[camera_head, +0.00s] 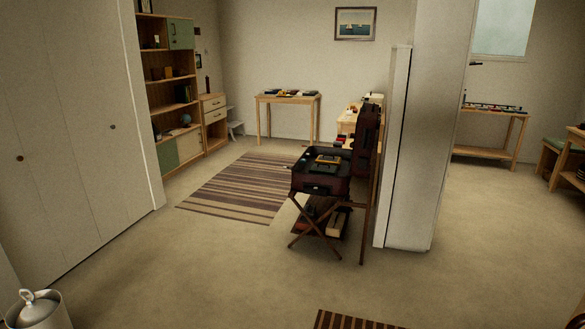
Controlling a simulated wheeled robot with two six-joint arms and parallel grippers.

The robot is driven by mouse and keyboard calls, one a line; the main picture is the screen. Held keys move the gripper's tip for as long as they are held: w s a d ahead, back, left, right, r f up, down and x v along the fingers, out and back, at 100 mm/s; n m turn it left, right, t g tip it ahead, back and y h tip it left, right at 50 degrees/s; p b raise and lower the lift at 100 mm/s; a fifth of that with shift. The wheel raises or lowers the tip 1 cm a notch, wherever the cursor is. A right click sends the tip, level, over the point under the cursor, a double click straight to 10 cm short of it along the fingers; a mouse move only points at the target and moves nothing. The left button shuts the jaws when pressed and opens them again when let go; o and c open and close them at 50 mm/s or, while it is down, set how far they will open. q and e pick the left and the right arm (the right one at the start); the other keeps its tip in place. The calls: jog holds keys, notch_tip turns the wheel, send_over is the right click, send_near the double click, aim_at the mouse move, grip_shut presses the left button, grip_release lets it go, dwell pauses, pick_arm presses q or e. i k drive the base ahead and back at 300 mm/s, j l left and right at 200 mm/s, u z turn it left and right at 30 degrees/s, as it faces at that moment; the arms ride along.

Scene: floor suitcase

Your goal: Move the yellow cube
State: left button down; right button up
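I cannot make out a yellow cube for certain. A small yellow item (328,159) lies in the open dark red suitcase (318,187), next to dark and greenish things; its exact shape is too small to tell. The suitcase rests on a folding wooden stand (300,233) near the middle of the view, with its lid (367,130) raised at the right. Neither of my grippers shows in the head view.
A striped rug (238,187) lies left of the stand; a white pillar (426,150) rises to its right. A wooden table (289,99) with items stands at the back, shelves (166,83) at the left. A lidded metal container (38,311) is at the lower left. The front floor is mostly clear.

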aim_at(324, 159)
jog(key=i+u, duration=0.3)
jog(key=i, duration=1.9)
jog(key=i+j+z, duration=0.15)
jog(key=i+z, duration=0.25)
jog(key=i, duration=0.25)
jog(key=i+j+z, duration=0.4)
jog(key=i, duration=0.2)
jog(key=i+j+z, duration=0.35)
jog(key=i+j, duration=0.2)
